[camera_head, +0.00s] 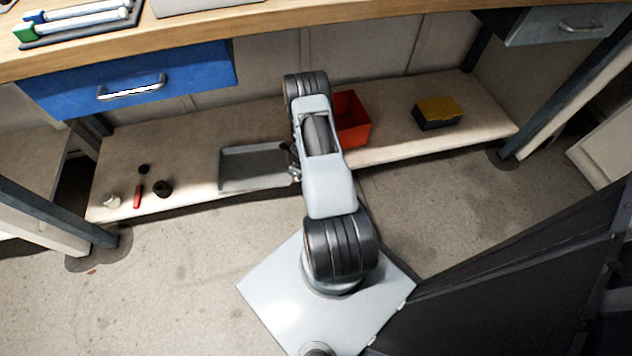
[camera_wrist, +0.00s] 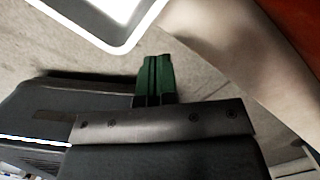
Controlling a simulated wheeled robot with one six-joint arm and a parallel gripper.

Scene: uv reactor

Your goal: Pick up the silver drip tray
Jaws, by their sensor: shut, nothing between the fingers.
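The silver drip tray (camera_head: 254,170) lies flat on the low shelf under the workbench, left of my arm in the head view. It is a shallow rectangular tray with a raised rim and looks empty. In the wrist view its bright rim and a rounded corner (camera_wrist: 117,47) show at the top left. My gripper (camera_wrist: 157,58) has green fingers that are shut together with nothing between them. The fingertips are close to the tray's rim but apart from it in the wrist view. In the head view my gripper is mostly hidden beside the tray's right edge.
A red bin (camera_head: 352,118) stands behind my arm on the shelf (camera_head: 210,125). A black box with a yellow top (camera_head: 437,112) is further right. A red-handled tool (camera_head: 138,196), a dark round part (camera_head: 162,188) and a small jar (camera_head: 111,201) lie at left.

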